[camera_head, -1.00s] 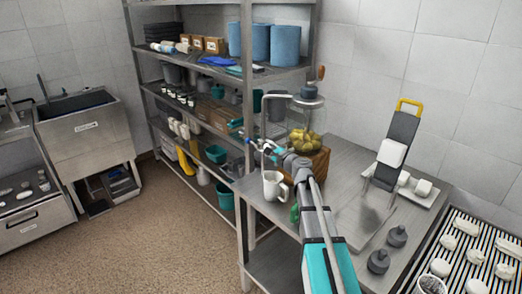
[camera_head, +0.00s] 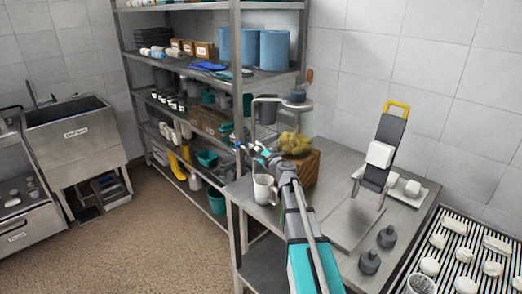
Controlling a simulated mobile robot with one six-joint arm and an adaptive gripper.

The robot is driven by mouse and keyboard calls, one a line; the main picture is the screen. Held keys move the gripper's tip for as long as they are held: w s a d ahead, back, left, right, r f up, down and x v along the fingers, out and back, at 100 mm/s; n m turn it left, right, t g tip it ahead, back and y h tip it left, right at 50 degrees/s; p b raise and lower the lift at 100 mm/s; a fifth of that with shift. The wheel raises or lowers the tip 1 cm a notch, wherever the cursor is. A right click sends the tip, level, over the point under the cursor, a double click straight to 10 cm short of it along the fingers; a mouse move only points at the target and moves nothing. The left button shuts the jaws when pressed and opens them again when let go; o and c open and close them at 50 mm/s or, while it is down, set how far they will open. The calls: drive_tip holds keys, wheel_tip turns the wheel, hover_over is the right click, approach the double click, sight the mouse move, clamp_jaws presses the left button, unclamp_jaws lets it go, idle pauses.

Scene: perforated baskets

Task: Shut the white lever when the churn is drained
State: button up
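A clear jar with a dark lid (camera_head: 297,97) and yellow lumps (camera_head: 295,143) inside, which looks like the churn, sits on a wooden block (camera_head: 309,170) at the back of the metal bench. Its liquid level is too small to tell. I cannot make out a white lever; my arm covers part of the jar's front. A white mug (camera_head: 264,189) stands upright on the bench, left of my arm. My gripper (camera_head: 252,151) is above and slightly left of the mug, in front of the jar. Its fingers are too small to read.
A tall shelf rack (camera_head: 237,90) with blue rolls and bins stands behind the bench. To the right are a dark board with a yellow handle (camera_head: 396,108), dark knobbed weights (camera_head: 370,262) and a slatted rack (camera_head: 440,262) with white pieces. A sink (camera_head: 70,115) is far left.

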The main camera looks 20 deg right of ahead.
drive_tip(key=shift+o, duration=0.5)
drive_tip(key=shift+s+d, duration=0.1)
drive_tip(key=shift+d, duration=0.1)
drive_tip(key=shift+s, duration=0.1)
drive_tip(key=v, duration=1.1)
drive_tip(key=shift+s, duration=0.4)
